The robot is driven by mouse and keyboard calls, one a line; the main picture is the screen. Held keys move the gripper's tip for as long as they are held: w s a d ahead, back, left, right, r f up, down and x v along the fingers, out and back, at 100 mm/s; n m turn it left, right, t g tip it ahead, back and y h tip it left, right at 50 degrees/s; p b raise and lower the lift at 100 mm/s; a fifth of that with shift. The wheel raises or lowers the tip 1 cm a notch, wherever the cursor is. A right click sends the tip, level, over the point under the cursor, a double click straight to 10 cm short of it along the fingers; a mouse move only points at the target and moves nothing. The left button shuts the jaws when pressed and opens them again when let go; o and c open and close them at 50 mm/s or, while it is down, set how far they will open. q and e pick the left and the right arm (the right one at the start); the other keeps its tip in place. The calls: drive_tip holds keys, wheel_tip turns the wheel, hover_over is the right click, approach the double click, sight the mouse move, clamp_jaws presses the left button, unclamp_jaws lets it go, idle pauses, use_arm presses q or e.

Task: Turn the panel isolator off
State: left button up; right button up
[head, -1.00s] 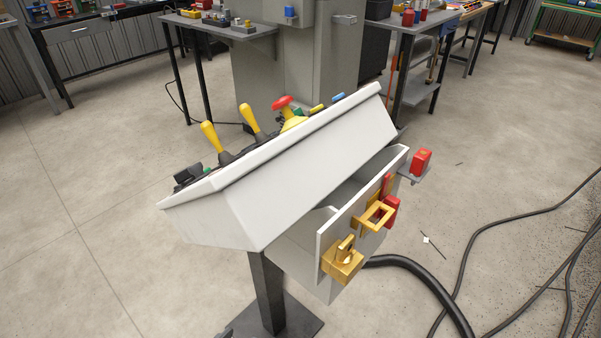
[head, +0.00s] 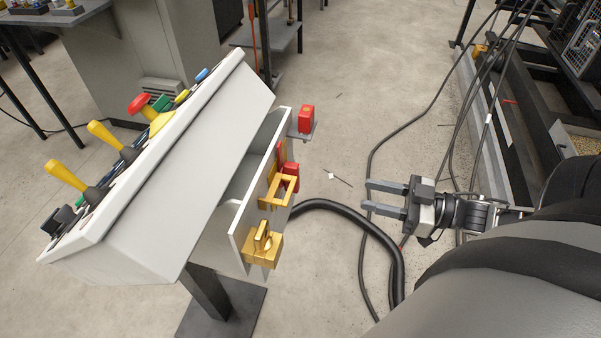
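The control panel (head: 170,205) is a sloped light grey console on a dark post, with levers and buttons on its top face. On the plate (head: 240,232) at its right side sits a yellow rotary knob on a yellow block (head: 264,246), which looks like the isolator. A yellow frame (head: 279,190) with a red part (head: 290,174) is just behind it. My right gripper (head: 368,198) is open and empty, to the right of the plate and apart from it, fingers pointing left. My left gripper is not in view.
A red block (head: 306,120) stands on a small bracket at the plate's far end. A thick black hose (head: 385,240) and thin cables lie on the floor below my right gripper. A dark metal frame (head: 530,140) stands at the right.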

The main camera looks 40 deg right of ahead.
sight(299, 177)
drive_tip(key=shift+y, duration=0.3)
drive_tip(key=x, duration=1.5)
drive_tip(key=shift+w+a+r+b, duration=0.2)
drive_tip(key=shift+w+r+b, duration=0.05)
drive_tip(key=shift+r+b, duration=0.05)
drive_tip(key=shift+n, duration=0.3)
clamp_jaws()
